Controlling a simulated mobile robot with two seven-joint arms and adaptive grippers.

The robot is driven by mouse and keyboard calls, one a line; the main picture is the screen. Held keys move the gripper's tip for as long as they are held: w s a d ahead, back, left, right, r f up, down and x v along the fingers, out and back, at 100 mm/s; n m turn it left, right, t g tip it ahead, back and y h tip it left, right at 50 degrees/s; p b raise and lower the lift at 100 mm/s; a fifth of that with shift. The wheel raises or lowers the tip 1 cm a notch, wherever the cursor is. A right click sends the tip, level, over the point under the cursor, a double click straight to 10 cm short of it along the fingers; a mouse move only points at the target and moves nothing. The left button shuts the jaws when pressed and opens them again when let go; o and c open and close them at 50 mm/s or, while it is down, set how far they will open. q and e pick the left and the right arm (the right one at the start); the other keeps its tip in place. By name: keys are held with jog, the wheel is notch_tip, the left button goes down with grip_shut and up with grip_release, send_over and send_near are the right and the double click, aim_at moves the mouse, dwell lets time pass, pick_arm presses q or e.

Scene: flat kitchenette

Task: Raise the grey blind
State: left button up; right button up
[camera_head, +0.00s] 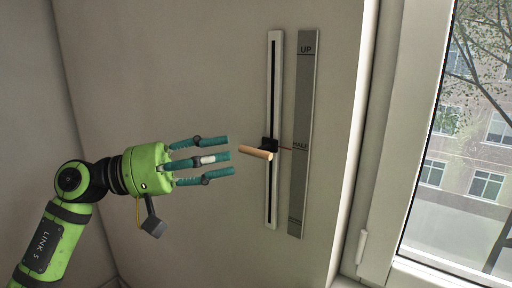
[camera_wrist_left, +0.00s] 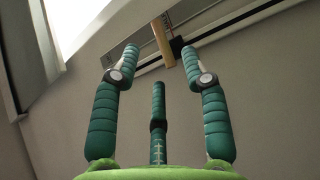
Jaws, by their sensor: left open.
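A wooden peg handle (camera_head: 256,153) sticks out from a black slider on a vertical white track (camera_head: 273,200) on the wall. The slider is level with the HALF mark of the grey label strip (camera_head: 304,90), whose top reads UP. My left gripper (camera_head: 230,155) has three teal fingers, open and empty, pointing at the handle from the left, with a small gap in the picture. In the left wrist view, the handle (camera_wrist_left: 162,42) shows beyond the fingertips, between the two outer fingers. No grey blind can be made out at the window in the head view. My right gripper is not in view.
A white-framed window (camera_head: 460,130) stands to the right of the strip, with a building and tree outside. A white hinge (camera_head: 361,246) sits on its frame. The wall around the track is bare, and a room corner lies at the left.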

aim_at(252, 151)
pick_arm(q)
jog(key=p+x, duration=0.3)
jog(key=x, duration=0.3)
jog(key=shift+r, duration=0.15)
jog(key=shift+d+p, duration=0.35)
jog(key=shift+p, duration=0.05)
grip_shut()
